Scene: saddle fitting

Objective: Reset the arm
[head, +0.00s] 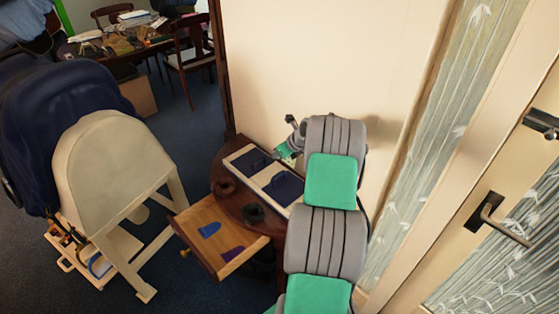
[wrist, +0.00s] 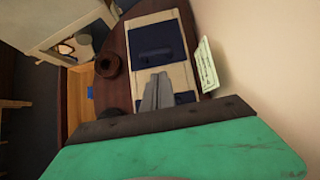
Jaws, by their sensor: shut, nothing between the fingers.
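My gripper (wrist: 158,92) shows in the wrist view as two grey fingers held together, with nothing between them. It is over a pale board with two dark blue panels (wrist: 155,47).
An open wooden drawer (head: 190,222) holds a blue piece (head: 209,230) and a purple piece (head: 232,254). Dark rings (head: 225,187) sit on the table. A pale card (wrist: 207,66) stands beside the board. A wall and door (head: 500,215) are close on the right; a cream chair-like frame (head: 108,165) stands left.

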